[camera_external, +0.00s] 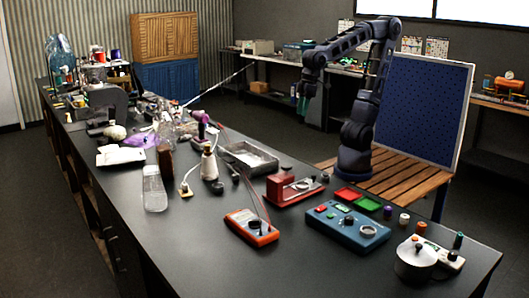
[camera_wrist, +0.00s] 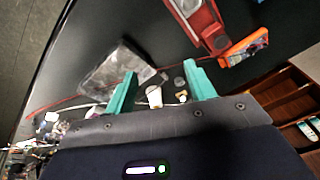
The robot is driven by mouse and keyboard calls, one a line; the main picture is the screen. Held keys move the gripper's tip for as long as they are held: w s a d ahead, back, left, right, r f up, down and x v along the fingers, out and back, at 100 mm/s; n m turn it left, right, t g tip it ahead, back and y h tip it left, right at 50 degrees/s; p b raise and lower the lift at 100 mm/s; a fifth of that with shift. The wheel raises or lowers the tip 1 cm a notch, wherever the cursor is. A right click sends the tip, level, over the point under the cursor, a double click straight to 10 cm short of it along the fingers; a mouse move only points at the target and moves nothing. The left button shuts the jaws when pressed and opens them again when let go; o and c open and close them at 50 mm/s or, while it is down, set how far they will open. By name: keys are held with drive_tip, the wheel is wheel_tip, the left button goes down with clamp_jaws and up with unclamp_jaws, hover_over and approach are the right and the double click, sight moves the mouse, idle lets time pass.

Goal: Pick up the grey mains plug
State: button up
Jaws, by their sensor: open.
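My gripper (camera_wrist: 161,68) is open, with its two teal fingers apart and nothing held between them. In the external view my gripper (camera_external: 303,112) hangs high above the far side of the bench. A small dark grey piece (camera_wrist: 179,82), which looks like the grey mains plug, lies between the fingers in the wrist view, closer to the right one and well below. It seems to be the dark piece (camera_external: 217,187) in front of the white cone-shaped bottle in the external view. It is too small to make out pins. A pale plug (camera_external: 186,190) with a cord lies to its left.
The white bottle (camera_external: 208,167) stands close behind the grey piece. A metal tray (camera_external: 268,168), a red device (camera_external: 292,190) and an orange meter (camera_external: 250,228) with a red lead lie around it. The bench's left part is crowded; its front (camera_external: 200,245) is bare.

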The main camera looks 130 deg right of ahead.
drive_tip(key=w+d+f+m+g, duration=0.1)
drive_tip(key=w+d+f+m, duration=0.2)
drive_tip(key=w, duration=0.4)
drive_tip(key=w+d+f+m+g, duration=0.1)
drive_tip(key=w+d+f+m, duration=0.1)
drive_tip(key=w+m, duration=0.35)
drive_tip(key=m+g+h, duration=0.1)
drive_tip(key=m+h, duration=0.1)
drive_tip(key=m, duration=0.3)
approach(235, 174)
drive_tip(key=shift+d+f, duration=0.3)
drive_tip(key=shift+f, duration=1.1)
drive_tip(key=shift+d+f, duration=0.25)
drive_tip(key=shift+f, duration=1.2)
drive_tip(key=shift+d+f, duration=0.3)
drive_tip(key=shift+f, duration=1.1)
drive_tip(key=c, duration=1.1)
